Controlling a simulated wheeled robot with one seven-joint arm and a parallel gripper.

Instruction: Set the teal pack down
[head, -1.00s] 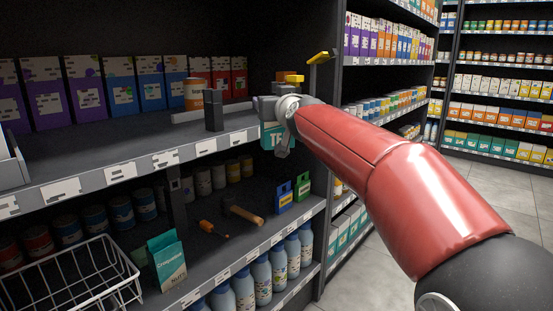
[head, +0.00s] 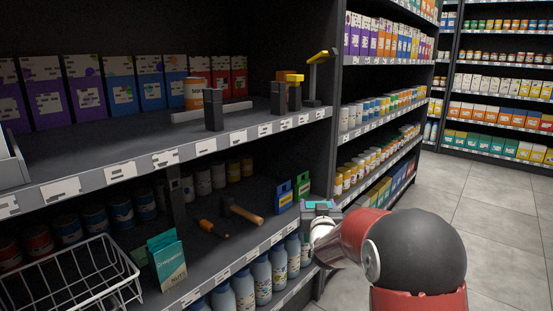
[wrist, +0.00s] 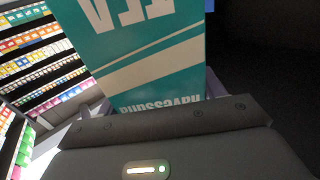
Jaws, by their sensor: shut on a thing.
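The teal pack (wrist: 150,45) is a box with large white lettering and a pale diagonal band, upside down in the wrist view. My gripper (head: 321,208) is shut on it. In the head view my gripper is at the right end of the lower shelf (head: 215,262), around its front edge. Only a small teal patch of the pack (head: 317,204) shows there; my gripper and wrist hide most of it. I cannot tell whether the pack touches the shelf.
Blue (head: 284,196) and green (head: 302,187) packs stand just left of my gripper. A hammer (head: 246,214), an orange-handled tool (head: 212,229), a teal nuts pouch (head: 168,262) and a wire basket (head: 70,280) are further left. Bottles (head: 262,281) stand below. The upper shelf edge (head: 205,147) overhangs.

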